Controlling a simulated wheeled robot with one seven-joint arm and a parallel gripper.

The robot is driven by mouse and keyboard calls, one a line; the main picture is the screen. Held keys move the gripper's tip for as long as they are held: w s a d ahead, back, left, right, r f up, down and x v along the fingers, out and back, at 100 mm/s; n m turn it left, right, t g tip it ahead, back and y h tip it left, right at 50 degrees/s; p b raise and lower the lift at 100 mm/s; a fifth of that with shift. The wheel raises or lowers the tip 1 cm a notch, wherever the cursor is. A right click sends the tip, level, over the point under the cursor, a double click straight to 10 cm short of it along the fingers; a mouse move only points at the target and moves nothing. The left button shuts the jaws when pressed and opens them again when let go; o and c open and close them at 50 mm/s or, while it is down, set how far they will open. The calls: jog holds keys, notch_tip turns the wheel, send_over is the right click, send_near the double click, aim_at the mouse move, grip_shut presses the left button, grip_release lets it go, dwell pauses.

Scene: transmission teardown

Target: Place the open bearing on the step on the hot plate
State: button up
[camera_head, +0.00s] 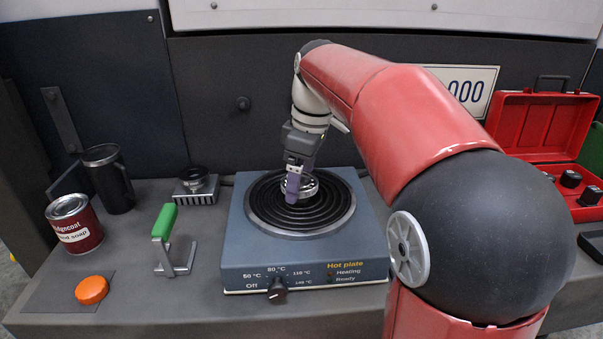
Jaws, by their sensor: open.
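The hot plate (233,262) is a blue-grey box with a black spiral coil and a metal rim around it. A silver ring-shaped bearing (308,188) sits at the middle of the coil. My gripper (293,193) is open and points down at the bearing, its purple fingers at the bearing's left side. The fingers overlap the bearing in this view, and I cannot tell whether they touch it. A step under the bearing cannot be made out. My gripper hides part of the bearing.
Left of the hot plate are a green-handled clamp (165,238), a finned block with a dark ring (196,186), a red soap can (75,224), a dark mug (110,180) and an orange knob (92,290). An open red case (540,135) stands at right.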

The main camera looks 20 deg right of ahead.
aim_at(311, 183)
notch_tip(311, 183, up, 12)
jog(key=s+d+p, duration=0.1)
jog(key=p, duration=0.1)
jog(key=shift+d, duration=0.25)
jog(key=shift+s+r, duration=0.1)
dwell(0.4)
